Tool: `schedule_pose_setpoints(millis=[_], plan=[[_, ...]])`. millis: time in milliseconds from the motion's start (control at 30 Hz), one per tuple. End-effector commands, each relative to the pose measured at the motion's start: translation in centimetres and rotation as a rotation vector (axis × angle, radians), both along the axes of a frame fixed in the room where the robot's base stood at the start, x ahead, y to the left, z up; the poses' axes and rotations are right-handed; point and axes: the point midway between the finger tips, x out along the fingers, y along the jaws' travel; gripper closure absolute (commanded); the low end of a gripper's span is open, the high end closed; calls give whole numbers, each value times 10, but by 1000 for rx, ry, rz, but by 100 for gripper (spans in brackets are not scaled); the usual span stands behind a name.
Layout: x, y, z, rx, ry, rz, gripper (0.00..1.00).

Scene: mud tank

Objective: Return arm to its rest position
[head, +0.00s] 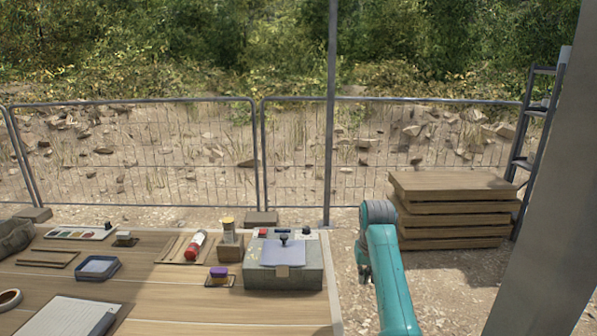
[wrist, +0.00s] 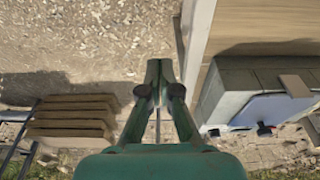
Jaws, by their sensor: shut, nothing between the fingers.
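My gripper (wrist: 158,72) shows in the wrist view with its two green fingers together and nothing between them. It is over bare gravelly ground, beside the table's edge. My teal arm (head: 388,275) rises at the right of the table in the head view, bent at a rounded joint. The gripper's fingers cannot be made out in the head view.
The wooden table (head: 185,296) holds a grey box (head: 300,278), a red bottle (head: 195,246), a blue tray (head: 98,268) and a clipboard (head: 68,318). Stacked wooden boards (head: 452,226) stand right of my arm. A mesh fence (head: 200,160) runs behind. A grey post (head: 545,190) stands right.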

Motion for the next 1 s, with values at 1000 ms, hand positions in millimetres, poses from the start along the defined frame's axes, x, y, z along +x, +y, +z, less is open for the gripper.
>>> schedule_pose_setpoints(millis=[1000], plan=[[-160,0,-282,0,-343,0,100]])
